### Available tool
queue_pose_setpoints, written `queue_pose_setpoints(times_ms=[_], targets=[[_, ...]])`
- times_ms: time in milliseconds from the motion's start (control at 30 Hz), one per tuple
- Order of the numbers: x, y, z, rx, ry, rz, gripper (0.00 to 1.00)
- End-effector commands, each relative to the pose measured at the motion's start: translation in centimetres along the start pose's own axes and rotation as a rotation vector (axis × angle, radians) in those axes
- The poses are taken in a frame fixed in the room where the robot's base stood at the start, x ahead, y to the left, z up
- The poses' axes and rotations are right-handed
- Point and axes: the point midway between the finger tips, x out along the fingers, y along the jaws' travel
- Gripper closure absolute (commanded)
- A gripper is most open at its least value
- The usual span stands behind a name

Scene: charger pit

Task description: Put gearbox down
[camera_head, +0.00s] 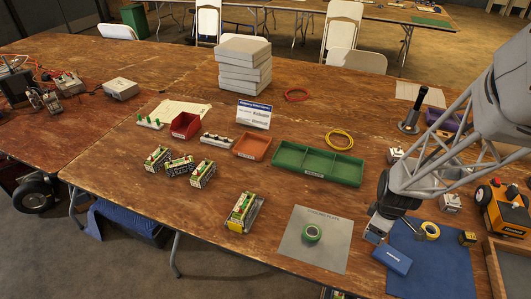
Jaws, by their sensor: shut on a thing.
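My gripper (377,225) points down above the right edge of a grey plate and the left edge of a blue mat. It is shut on the gearbox (374,236), a small grey block with a bluish face. The arm and jaws hide most of the gearbox. I cannot tell whether its underside touches the surface.
A green divided tray (318,163) lies behind. Bare wood shows left of the plate.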

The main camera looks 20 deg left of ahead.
Motion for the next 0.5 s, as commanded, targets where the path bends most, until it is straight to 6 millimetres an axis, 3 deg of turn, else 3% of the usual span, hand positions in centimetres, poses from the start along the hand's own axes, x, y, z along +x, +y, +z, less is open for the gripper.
queue_pose_setpoints(times_ms=[500], targets=[[0.1, -2.2, -9.2, 0.189, 0.027, 0.01, 0.77]])
